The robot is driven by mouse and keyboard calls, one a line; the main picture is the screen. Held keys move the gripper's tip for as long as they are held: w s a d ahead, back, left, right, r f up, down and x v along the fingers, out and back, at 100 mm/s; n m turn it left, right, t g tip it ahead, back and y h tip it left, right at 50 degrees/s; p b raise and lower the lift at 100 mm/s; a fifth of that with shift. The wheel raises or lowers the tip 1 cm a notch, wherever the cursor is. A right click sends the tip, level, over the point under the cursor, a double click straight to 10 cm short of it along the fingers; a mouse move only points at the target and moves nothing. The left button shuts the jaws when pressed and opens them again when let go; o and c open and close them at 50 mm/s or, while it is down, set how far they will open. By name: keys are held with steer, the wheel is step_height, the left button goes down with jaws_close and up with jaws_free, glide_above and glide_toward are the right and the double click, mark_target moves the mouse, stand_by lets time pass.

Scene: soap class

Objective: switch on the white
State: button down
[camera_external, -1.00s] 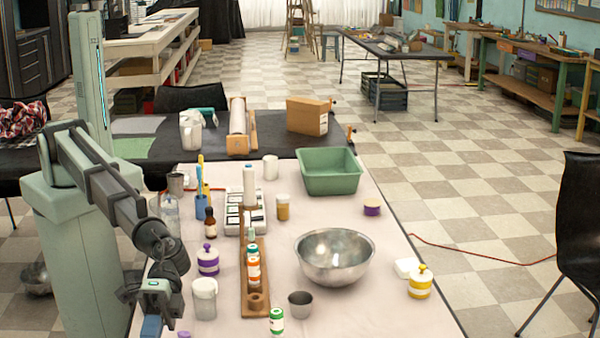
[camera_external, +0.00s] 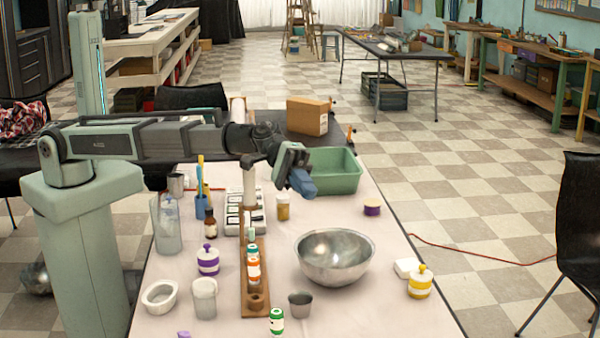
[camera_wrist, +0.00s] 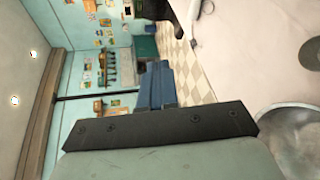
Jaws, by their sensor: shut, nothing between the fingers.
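A white boxy unit (camera_external: 233,222) with dark panels stands on the table left of centre. A white cylinder (camera_external: 249,178) rises at its right side, its top partly hidden by my arm. I cannot make out a switch or its setting. My gripper (camera_external: 304,188) is raised over the table, right of the white unit and in front of the green tub (camera_external: 338,172) in this view. Its blue fingers are shut and empty. In the wrist view the fingers (camera_wrist: 156,70) are together and point out across the room; the white unit does not show there.
A wooden rack (camera_external: 256,285) with small bottles runs along the table. A steel bowl (camera_external: 334,257) stands right of it, a steel cup (camera_external: 300,304) in front. A purple-lidded jar (camera_external: 208,260), a white bowl (camera_external: 160,296) and a clear pitcher (camera_external: 166,225) are left.

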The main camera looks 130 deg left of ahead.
steer(key=s+a+g+y, duration=0.1)
steer(key=s+a, duration=0.3)
steer(key=a, duration=0.2)
steer(key=s+a+y, duration=0.1)
steer(key=s+a, duration=0.2)
steer(key=a, duration=0.3)
steer(key=m+g+y, duration=0.6)
steer(key=g, duration=0.6)
glide_above(259, 187)
steer(key=s+d, duration=0.1)
steer(key=s, duration=0.1)
step_height(259, 187, down, 9)
steer(key=shift+w+f, duration=0.15)
steer(key=shift+w, duration=0.05)
steer(key=shift+f, duration=0.1)
steer(key=shift+w+a+f, duration=0.15)
steer(key=shift+w+f, duration=0.05)
steer(key=shift+f, duration=2.1)
steer(key=shift+w+a+f, duration=0.2)
steer(key=shift+w+f, duration=0.05)
steer(key=shift+f, duration=2)
steer(key=shift+w+a+f, duration=0.15)
steer(key=shift+w+f, duration=0.05)
steer(key=shift+f, duration=2.1)
steer(key=shift+f, duration=0.2)
